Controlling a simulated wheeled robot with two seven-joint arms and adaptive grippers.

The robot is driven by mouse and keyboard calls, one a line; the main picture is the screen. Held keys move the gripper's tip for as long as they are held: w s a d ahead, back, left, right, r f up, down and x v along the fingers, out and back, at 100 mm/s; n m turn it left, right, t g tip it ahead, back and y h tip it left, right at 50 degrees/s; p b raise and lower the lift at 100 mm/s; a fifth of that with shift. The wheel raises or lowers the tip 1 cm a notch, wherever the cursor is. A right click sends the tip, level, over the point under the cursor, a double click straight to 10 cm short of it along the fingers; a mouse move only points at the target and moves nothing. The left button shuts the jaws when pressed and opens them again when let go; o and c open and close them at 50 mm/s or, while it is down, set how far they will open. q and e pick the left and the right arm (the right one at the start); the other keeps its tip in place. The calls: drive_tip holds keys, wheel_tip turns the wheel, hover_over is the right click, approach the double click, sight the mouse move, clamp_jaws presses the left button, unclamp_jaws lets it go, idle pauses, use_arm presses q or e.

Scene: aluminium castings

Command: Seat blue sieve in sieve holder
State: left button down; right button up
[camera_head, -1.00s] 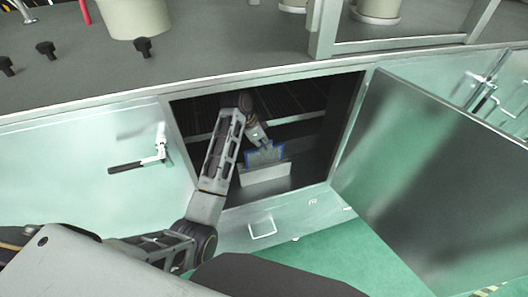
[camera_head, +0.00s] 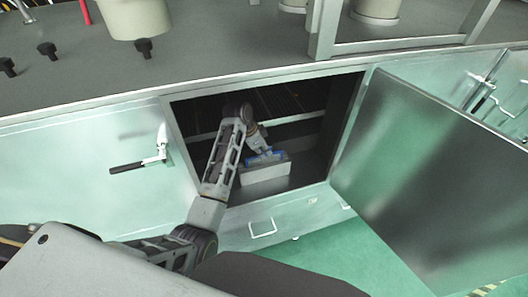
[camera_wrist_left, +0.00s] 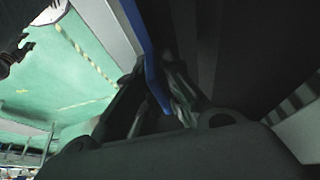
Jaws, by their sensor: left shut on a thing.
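The blue sieve (camera_head: 266,157) is inside the open cabinet, at the top of the pale box-like sieve holder (camera_head: 264,173). Only a low strip of its blue frame shows above the holder in the head view. My left gripper (camera_head: 262,151) reaches into the cabinet from the left and is shut on the sieve. In the left wrist view, the sieve's blue edge (camera_wrist_left: 152,60) runs down between the fingers of my left gripper (camera_wrist_left: 165,105). How deep the sieve sits in the holder is hidden. My right gripper is out of view.
The cabinet door (camera_head: 440,170) stands wide open on the right. The cabinet opening's frame surrounds my left arm, and a crossbar (camera_head: 290,123) runs inside. A handle (camera_head: 140,165) sticks out from the left panel. Green floor is free below.

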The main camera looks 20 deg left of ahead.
use_arm(q)
drive_tip(key=shift+f, duration=0.1)
drive_tip(key=c, duration=1.6)
unclamp_jaws()
drive_tip(key=shift+o, duration=0.2)
drive_tip(key=shift+b+v, duration=0.65)
drive_tip(key=shift+v, duration=3.2)
drive_tip(key=shift+d, duration=0.1)
